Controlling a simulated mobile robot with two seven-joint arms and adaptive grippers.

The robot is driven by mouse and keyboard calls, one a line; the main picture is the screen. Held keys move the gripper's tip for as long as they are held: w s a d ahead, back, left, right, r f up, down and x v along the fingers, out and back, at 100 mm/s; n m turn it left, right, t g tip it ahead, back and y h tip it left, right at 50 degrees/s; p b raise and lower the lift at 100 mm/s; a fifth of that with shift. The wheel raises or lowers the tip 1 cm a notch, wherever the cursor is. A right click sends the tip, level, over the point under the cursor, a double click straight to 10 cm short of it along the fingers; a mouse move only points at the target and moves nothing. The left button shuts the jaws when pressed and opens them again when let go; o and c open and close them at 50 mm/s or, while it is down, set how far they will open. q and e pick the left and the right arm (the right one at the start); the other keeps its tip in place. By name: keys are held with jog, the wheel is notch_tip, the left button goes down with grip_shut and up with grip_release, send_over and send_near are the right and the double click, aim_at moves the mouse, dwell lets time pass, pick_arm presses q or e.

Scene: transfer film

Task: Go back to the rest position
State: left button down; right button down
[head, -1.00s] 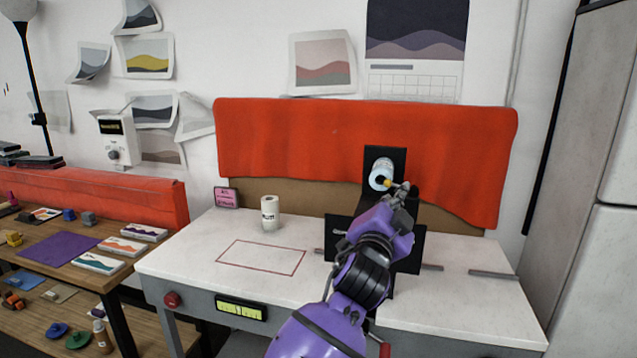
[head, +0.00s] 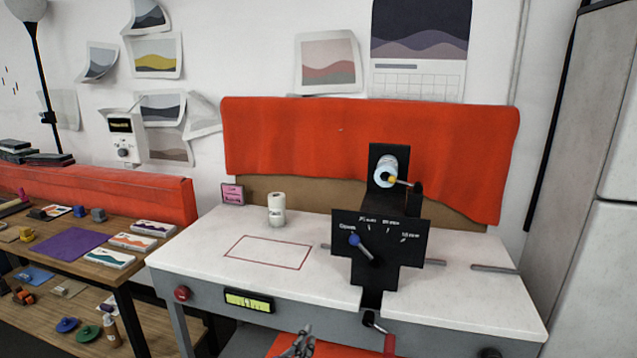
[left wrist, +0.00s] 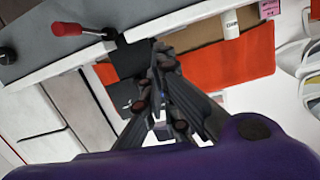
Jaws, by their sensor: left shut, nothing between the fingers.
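My left gripper (head: 298,344) is low at the bottom edge of the head view, in front of the white table (head: 205,250). It is shut and empty, and apart from the black machine. In the left wrist view its dark fingers (left wrist: 163,58) come together, with the black machine (left wrist: 130,62) behind them. In the head view this black machine (head: 380,245) stands on the table with a marked dial, a blue-topped pointer and a pale roll (head: 386,172) on its upper part. My right gripper is not in view.
A red-handled crank (head: 388,343) juts from the table's front; it also shows in the left wrist view (left wrist: 68,29). A white roll (head: 276,208) stands behind a red-outlined rectangle. A wooden shelf (head: 130,262) with several small items is at left. The tabletop's left part is mostly clear.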

pick_arm(q)
jog(key=s+a+f+n+g+y, duration=0.1)
jog(key=s+a+f+g, duration=0.1)
jog(key=s+a+f, duration=0.3)
jog(key=s+a+f+n+g+y, duration=0.1)
jog(key=s+a+f+g, duration=0.1)
jog(key=s+a+f, duration=0.4)
jog(key=s+a+f+n+g+y, duration=0.2)
jog(key=s+a+f, duration=0.4)
jog(key=s+f, duration=0.8)
jog(key=s, duration=1.2)
jog(key=shift+g, duration=0.4)
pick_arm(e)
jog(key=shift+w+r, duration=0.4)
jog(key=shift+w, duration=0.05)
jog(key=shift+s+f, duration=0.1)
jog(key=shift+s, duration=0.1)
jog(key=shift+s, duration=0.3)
